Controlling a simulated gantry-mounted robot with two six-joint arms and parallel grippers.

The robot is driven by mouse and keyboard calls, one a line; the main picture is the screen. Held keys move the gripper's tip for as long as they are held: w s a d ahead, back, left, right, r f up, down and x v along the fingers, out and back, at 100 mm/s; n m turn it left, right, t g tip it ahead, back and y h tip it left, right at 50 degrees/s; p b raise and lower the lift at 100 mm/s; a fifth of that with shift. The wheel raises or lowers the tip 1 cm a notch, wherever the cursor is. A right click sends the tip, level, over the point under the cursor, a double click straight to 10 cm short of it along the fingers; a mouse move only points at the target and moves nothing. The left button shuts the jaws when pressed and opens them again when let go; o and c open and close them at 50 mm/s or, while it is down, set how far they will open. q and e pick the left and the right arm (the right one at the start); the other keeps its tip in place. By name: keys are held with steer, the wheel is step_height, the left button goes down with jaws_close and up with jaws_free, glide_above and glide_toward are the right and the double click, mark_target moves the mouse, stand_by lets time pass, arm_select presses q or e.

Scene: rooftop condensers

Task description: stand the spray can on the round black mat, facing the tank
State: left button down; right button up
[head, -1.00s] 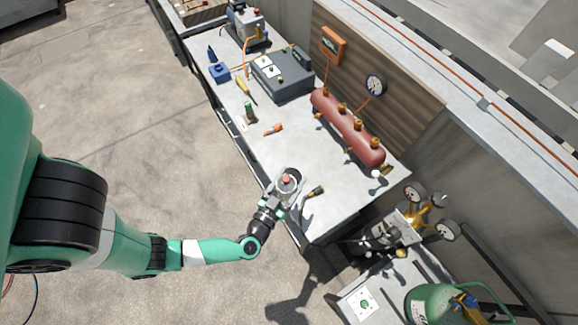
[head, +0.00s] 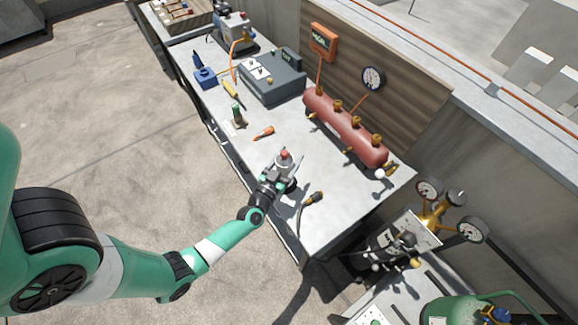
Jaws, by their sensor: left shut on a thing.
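My left gripper (head: 281,169) is shut on the spray can (head: 284,157), a grey can with a red cap. It holds the can roughly upright over the near part of the workbench. From this high angle I cannot tell whether the can's base touches the bench. The red-brown tank (head: 345,128) with brass fittings lies along the back of the bench, up and right of the can. I cannot make out the round black mat; the can and gripper may hide it. My right gripper is not in view.
A dark tool with a yellow-orange tip (head: 314,198) lies right of the gripper. An orange-handled tool (head: 264,132) and a green bottle (head: 238,116) are up and left. A grey case (head: 271,78) stands farther back. Bare bench (head: 325,165) lies between can and tank.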

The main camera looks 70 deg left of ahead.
arm_select(q)
steer(key=f+b, duration=0.4)
steer(key=shift+w+a+f, duration=0.1)
steer(key=shift+w+a, duration=0.05)
steer(key=shift+a, duration=0.2)
jaws_free()
steer(key=p+v, duration=0.3)
steer(key=v, duration=0.9)
steer(key=shift+p, duration=0.3)
steer(key=shift+r, duration=0.25)
